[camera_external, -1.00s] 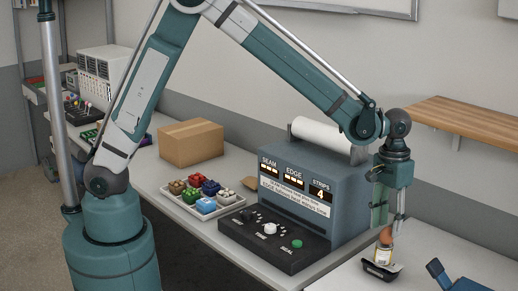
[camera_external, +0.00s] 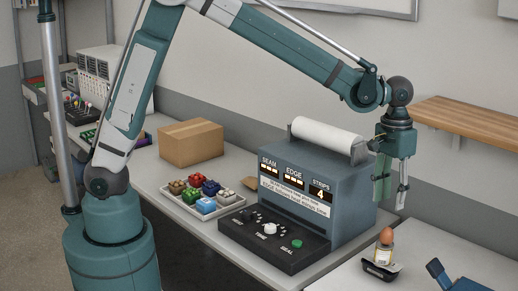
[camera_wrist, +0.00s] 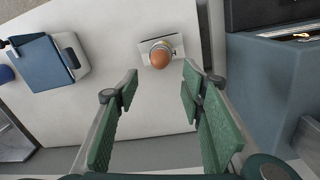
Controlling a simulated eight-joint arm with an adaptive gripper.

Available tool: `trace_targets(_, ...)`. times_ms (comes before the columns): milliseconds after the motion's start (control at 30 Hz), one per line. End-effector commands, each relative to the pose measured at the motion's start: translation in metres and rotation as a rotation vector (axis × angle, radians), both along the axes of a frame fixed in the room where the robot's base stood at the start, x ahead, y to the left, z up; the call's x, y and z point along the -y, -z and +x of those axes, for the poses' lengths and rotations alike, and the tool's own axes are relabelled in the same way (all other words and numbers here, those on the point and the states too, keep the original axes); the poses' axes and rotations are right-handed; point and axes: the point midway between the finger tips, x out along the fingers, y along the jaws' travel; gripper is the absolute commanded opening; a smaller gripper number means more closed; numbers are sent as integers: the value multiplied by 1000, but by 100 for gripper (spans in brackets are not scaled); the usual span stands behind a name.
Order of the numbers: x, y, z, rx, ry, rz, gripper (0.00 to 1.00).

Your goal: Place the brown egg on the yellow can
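The brown egg (camera_external: 386,236) sits upright on top of a small can (camera_external: 383,253) with a pale label. The can stands on a dark-edged base with a white top (camera_external: 381,269) on the right table. In the wrist view the egg (camera_wrist: 160,58) covers most of the can, and little of the can's colour shows. My gripper (camera_external: 391,204) is open and empty, above the egg and apart from it. In the wrist view my gripper's green fingers (camera_wrist: 160,80) are spread wide with nothing between them.
A blue-grey sealing machine (camera_external: 340,205) with a paper roll (camera_external: 325,136) stands left of the can. A blue device (camera_external: 450,277) lies to the right. A tray of coloured blocks (camera_external: 180,203) and a cardboard box (camera_external: 191,143) are farther left. A wooden shelf (camera_external: 470,120) sticks out behind my gripper.

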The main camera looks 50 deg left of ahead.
Motion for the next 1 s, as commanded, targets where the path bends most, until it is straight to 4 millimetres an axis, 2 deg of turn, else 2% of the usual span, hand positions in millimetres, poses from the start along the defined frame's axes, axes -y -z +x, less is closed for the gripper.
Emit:
trace_targets(500, 0, 0, 0, 0, 0, 0, 40)
trace_targets(667, -6, -3, 1, 3, -3, -3, 40)
trace_targets(867, -33, -17, 7, 21, -14, -16, 40)
trace_targets(1000, -66, -33, 14, 44, -29, -31, 40)
